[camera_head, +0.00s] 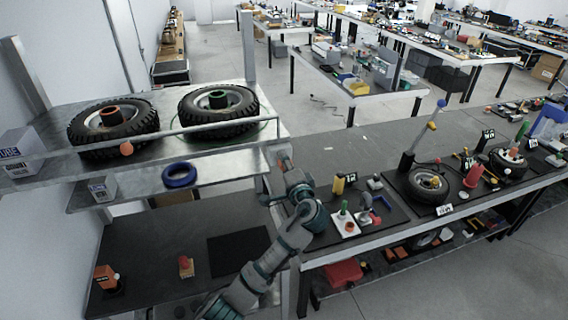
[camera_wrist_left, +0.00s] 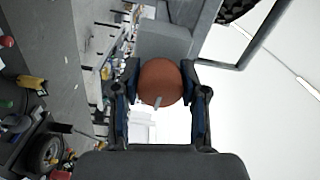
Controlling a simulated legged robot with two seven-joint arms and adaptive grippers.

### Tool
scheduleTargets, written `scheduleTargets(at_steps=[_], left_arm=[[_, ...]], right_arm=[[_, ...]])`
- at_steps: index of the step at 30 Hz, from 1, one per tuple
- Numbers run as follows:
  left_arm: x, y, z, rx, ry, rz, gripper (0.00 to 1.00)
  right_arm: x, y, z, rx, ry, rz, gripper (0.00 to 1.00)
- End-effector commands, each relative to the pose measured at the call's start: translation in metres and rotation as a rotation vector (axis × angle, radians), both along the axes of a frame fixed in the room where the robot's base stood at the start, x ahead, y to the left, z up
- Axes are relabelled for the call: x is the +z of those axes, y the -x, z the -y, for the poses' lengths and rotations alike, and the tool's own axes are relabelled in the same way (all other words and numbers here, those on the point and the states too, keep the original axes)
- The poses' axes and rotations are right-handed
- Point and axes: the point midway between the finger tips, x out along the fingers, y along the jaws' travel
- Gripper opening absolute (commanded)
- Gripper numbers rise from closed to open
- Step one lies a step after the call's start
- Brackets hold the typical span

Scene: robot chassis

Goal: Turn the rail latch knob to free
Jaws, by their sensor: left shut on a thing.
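The rail latch knob (camera_wrist_left: 160,83) is a round orange-brown knob with a small grey pointer, seen in the left wrist view. My left gripper (camera_wrist_left: 162,88) is shut on it, with one finger on each side. A grey block (camera_wrist_left: 163,40) is just beyond the knob. In the head view my left gripper (camera_head: 279,178) is at the right end of the shelf's front rail (camera_head: 200,131), and it mostly hides the knob there. My right gripper is in neither view.
Two tyres, one with an orange hub (camera_head: 110,115) and one with a green hub (camera_head: 217,98), lie on the upper shelf behind the rail. A blue ring (camera_head: 179,175) lies on the shelf below. A workbench (camera_head: 350,155) with fixtures stands on the right.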

Motion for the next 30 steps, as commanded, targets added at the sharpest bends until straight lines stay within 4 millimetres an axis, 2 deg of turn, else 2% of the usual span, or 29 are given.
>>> scheduleTargets(at_steps=[1,11,12,14,25,30], left_arm=[[-0.005,0.000,0.002,-0.004,-0.003,-0.010,0.08],[-0.006,0.000,0.002,-0.003,-0.003,-0.012,0.08],[-0.006,0.000,0.002,-0.003,-0.003,-0.012,0.53],[-0.005,0.000,0.002,-0.003,-0.004,-0.011,0.68],[-0.002,0.004,0.002,-0.001,-0.002,-0.005,0.68],[-0.002,0.029,0.010,-0.005,0.002,-0.005,0.68]], right_arm=[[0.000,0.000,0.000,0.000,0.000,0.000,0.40],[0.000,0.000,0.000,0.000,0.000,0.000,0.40],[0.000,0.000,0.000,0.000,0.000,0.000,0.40],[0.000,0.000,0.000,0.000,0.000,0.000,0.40],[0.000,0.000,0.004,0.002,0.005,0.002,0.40],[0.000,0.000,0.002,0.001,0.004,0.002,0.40]])
